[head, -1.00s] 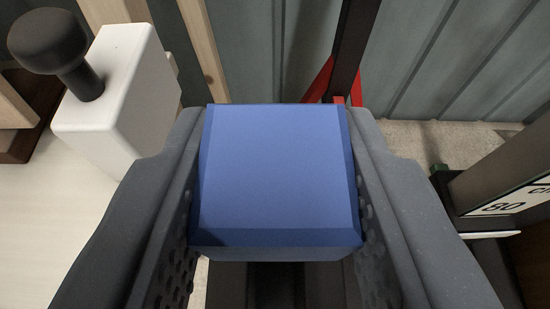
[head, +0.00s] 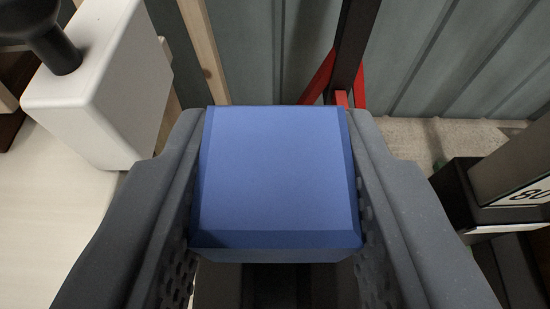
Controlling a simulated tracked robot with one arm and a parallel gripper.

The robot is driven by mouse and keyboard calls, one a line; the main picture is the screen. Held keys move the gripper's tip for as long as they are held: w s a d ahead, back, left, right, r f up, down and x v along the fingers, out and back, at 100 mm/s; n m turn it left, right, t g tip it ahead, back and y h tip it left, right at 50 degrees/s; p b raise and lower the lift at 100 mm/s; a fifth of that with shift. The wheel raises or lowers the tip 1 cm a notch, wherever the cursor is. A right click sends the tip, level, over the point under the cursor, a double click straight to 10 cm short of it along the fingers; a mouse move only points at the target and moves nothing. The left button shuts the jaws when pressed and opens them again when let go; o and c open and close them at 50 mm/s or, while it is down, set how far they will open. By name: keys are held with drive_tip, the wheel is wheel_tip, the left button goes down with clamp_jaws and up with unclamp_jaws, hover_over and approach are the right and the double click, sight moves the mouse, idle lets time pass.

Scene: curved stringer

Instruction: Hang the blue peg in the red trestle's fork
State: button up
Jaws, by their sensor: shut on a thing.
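The blue peg (head: 277,175) shows as a block with bevelled edges, large in the middle of the head view. My gripper (head: 280,180) is shut on it, with a dark grey finger on each side. The red trestle (head: 320,82) shows beyond the peg, right of centre, as red slanted legs beside a dark upright post (head: 354,40). It stands near the corrugated wall, apart from the peg. Its lower part is hidden behind the peg and the right finger, and I cannot make out its fork.
A white block with a black knob (head: 100,85) stands at the left on a pale surface (head: 55,205). A wooden post (head: 205,50) leans at the back. A dark-based post with a number label (head: 515,195) is at the right. Pale floor shows by the wall (head: 430,45).

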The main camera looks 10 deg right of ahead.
drive_tip(key=shift+f, duration=1.35)
drive_tip(key=o, duration=1.1)
drive_tip(key=shift+c, duration=0.2)
drive_tip(key=p+v, duration=0.2)
drive_tip(key=v, duration=1.1)
drive_tip(key=shift+s+p, duration=0.35)
drive_tip(key=shift+s, duration=0.05)
drive_tip(key=shift+a+r, duration=0.1)
drive_tip(key=shift+r, duration=0.05)
